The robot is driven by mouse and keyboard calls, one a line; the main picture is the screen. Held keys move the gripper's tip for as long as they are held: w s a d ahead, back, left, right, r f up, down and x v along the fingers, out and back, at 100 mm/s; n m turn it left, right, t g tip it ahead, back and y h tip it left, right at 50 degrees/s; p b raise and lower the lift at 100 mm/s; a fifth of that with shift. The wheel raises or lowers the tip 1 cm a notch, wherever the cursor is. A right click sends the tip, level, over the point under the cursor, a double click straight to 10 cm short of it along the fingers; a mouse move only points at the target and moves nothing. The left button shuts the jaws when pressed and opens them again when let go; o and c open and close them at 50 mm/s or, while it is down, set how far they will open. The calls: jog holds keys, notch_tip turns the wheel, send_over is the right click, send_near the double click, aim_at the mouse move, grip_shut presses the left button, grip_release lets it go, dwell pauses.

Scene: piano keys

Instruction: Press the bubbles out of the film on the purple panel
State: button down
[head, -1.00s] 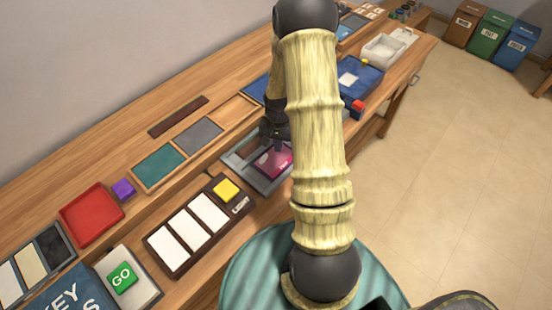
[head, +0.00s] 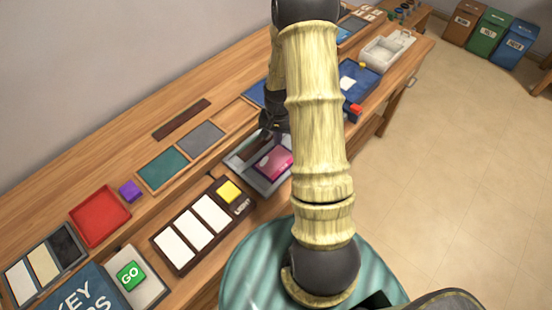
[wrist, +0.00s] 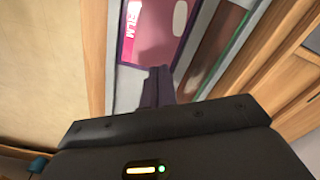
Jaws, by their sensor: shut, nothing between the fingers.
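The purple panel (head: 273,163) with its pink film lies in a grey tray (head: 236,160) on the bench, partly hidden by my arm in the head view. In the wrist view the pink film (wrist: 152,42) bears lettering, and a pale rounded spot shows near its upper right. A purple edge runs around the film. My gripper (wrist: 157,74) is shut and empty, its fingertips at the panel's near edge in that picture. In the head view my gripper (head: 268,130) is at the tray's upper side, off the film. I cannot tell its height exactly.
A key unit with white keys and a yellow button (head: 229,191) lies left of the tray. A blue case (head: 358,82) stands beyond my arm.

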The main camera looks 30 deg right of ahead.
jog(key=shift+r+p, duration=0.55)
jog(key=shift+r, duration=0.4)
jog(key=s+a+r+n+t, duration=0.1)
jog(key=s+a+r+n, duration=0.3)
jog(key=s+a+r, duration=0.2)
jog(key=s+a+r+n+t, duration=0.1)
jog(key=s+a+r+n, duration=0.3)
jog(key=r, duration=0.7)
jog(key=s+a, duration=0.2)
jog(key=a, duration=0.1)
jog(key=shift+s+a+t, duration=0.25)
jog(key=shift+a+t, duration=0.05)
jog(key=shift+d, duration=0.1)
